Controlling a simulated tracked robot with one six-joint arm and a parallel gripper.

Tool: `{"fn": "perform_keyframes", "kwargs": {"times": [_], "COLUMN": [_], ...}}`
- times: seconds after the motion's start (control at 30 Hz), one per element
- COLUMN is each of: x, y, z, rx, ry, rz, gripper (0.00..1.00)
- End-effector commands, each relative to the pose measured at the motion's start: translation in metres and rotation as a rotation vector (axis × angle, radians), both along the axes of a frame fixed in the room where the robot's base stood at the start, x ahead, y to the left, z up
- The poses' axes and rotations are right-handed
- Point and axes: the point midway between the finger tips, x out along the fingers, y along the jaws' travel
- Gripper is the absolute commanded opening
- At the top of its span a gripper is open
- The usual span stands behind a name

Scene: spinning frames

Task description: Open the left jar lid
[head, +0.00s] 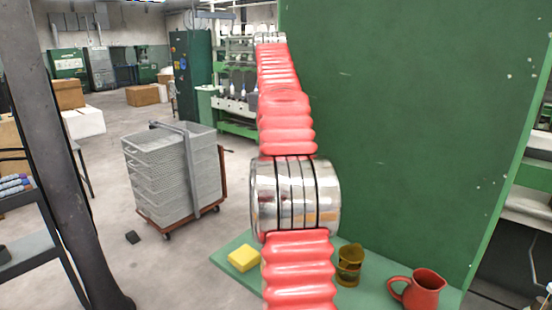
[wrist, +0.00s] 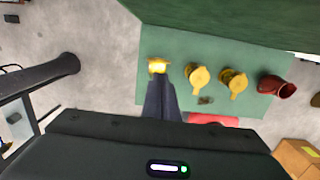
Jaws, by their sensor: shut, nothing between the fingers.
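Two yellow jars stand side by side on a green shelf in the wrist view: the left jar (wrist: 198,78) and the right jar (wrist: 235,84). Both tops look covered, though the lids are too small to make out clearly. In the head view one amber jar (head: 349,266) shows right of my red arm; the other seems hidden behind the arm. My gripper (wrist: 160,82) is shut and empty, its dark fingers left of the left jar and apart from it. Its tips appear just short of a yellow block. The gripper is hidden in the head view.
The yellow block (head: 243,258) lies at the shelf's left end; it also shows in the wrist view (wrist: 157,66). A red pitcher (head: 421,289) stands right of the jars. A green panel (head: 400,130) rises behind the shelf (head: 228,246). A dark post (head: 67,150) stands at left.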

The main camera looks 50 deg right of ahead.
Motion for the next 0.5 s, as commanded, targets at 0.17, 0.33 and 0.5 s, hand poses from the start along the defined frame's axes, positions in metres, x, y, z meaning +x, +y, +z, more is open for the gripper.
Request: {"fn": "perform_keyframes", "kwargs": {"times": [0.17,0.33,0.5], "x": [0.0,0.0,0.0], "y": [0.001,0.001,0.001], "z": [0.01,0.013,0.013], "rx": [0.0,0.001,0.0], "ry": [0.0,0.001,0.0], "rz": [0.0,0.0,0.0], "gripper": [0.0,0.0,0.0]}}
